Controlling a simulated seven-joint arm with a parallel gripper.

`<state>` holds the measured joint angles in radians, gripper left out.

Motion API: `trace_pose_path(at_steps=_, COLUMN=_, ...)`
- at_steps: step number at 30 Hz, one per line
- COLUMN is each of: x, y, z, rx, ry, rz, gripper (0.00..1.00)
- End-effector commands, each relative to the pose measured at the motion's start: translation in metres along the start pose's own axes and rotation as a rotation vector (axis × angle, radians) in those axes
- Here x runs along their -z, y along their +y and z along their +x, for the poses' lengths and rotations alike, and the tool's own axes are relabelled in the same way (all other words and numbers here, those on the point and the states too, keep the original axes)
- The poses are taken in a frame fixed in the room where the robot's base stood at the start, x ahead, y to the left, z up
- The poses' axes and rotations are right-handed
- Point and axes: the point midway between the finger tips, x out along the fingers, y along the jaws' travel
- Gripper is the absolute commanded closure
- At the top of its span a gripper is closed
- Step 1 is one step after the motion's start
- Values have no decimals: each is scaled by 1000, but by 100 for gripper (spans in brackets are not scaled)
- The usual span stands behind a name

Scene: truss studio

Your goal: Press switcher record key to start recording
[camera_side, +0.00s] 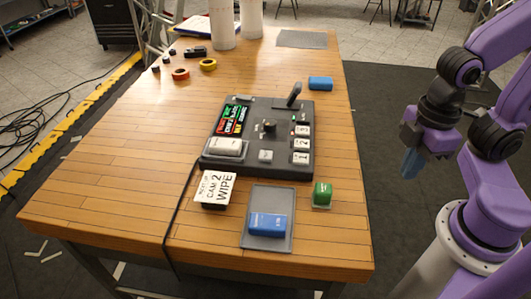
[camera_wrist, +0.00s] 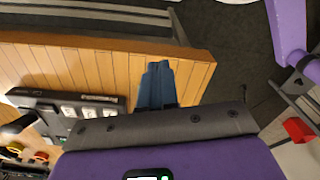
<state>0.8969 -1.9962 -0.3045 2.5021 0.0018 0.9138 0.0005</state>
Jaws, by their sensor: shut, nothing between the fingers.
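The black switcher (camera_side: 256,171) lies on the wooden table with a lit colour screen, a lever and several white keys. A wide pale key (camera_side: 227,147) sits on its near left, a small square key (camera_side: 265,156) at near centre, and numbered white keys (camera_side: 301,144) along its right. The labels are too small to tell which is the record key. My gripper (camera_side: 411,168) is shut and empty, right of the table and clear of the switcher. In the wrist view its blue fingers (camera_wrist: 156,85) are together, with part of the switcher (camera_wrist: 40,100) at the left.
A "CAM 2 WIPE" card (camera_side: 215,187) stands before the switcher. Nearby are a grey tray (camera_side: 258,199) holding a blue block (camera_side: 267,225), and a green block (camera_side: 322,194). A blue item (camera_side: 320,83) lies behind. Tape rolls (camera_side: 208,65) lie farther back. The table's right strip is mostly clear.

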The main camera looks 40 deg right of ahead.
Motion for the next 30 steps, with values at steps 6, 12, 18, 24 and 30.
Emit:
trace_pose_path(at_steps=6, x=0, y=0, z=0, rx=0, ry=0, rz=0, gripper=100)
trace_pose_path(at_steps=12, x=0, y=0, z=0, rx=0, ry=0, rz=0, gripper=100)
trace_pose_path(at_steps=18, x=6, y=8, z=0, rx=-27, ry=10, rz=-25, gripper=100)
trace_pose_path(at_steps=24, x=39, y=49, z=0, rx=-179, ry=59, rz=-190, gripper=100)
trace_pose_path(at_steps=30, x=88, y=101, z=-6, rx=-391, ry=99, rz=-464, gripper=100)
